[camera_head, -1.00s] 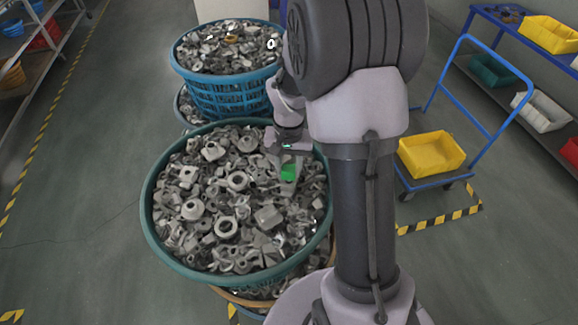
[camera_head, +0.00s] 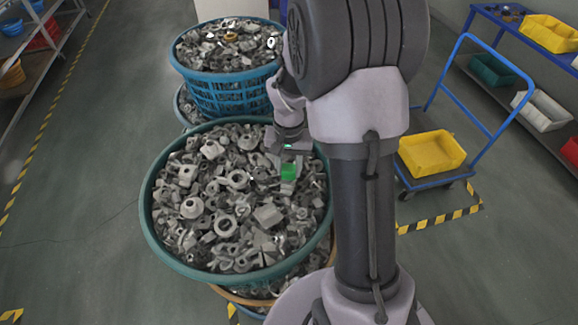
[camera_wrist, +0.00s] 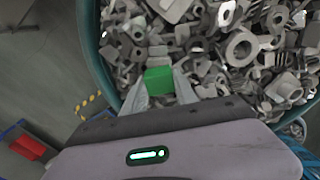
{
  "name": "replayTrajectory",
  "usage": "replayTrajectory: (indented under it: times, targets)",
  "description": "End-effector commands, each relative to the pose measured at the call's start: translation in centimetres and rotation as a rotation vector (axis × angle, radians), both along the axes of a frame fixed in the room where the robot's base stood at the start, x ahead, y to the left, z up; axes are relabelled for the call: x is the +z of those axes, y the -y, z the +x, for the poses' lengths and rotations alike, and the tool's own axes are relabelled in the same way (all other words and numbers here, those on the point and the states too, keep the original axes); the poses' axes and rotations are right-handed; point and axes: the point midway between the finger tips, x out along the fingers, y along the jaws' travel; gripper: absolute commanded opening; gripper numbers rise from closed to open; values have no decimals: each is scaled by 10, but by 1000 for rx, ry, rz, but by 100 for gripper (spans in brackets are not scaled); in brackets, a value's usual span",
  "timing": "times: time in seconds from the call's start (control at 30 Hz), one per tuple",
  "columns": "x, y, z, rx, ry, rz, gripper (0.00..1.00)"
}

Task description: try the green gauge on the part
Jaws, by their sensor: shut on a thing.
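The green gauge (camera_head: 289,172) is a small green block held over the right side of the near basket of grey metal parts (camera_head: 222,226). My gripper (camera_head: 287,163) is shut on it. In the wrist view the green gauge (camera_wrist: 159,80) sits between the two fingertips of my gripper (camera_wrist: 160,86), with grey parts behind and below it. Many mixed grey parts lie loose around it. I cannot tell which one is the part, nor whether the gauge touches any of them.
The near basket has a teal rim (camera_head: 147,213). A blue basket (camera_head: 222,98) of parts stands behind it. A blue trolley (camera_head: 440,178) with a yellow bin (camera_head: 431,152) is at the right. Shelves line both sides, with open floor at left.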

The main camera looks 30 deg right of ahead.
Motion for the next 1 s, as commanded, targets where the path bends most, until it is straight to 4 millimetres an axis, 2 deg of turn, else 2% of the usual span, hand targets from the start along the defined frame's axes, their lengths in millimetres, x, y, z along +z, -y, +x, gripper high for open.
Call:
replayTrajectory:
  times: [1.0]
  targets:
    - [-15, 0, 0, 0, 0, 0, 0]
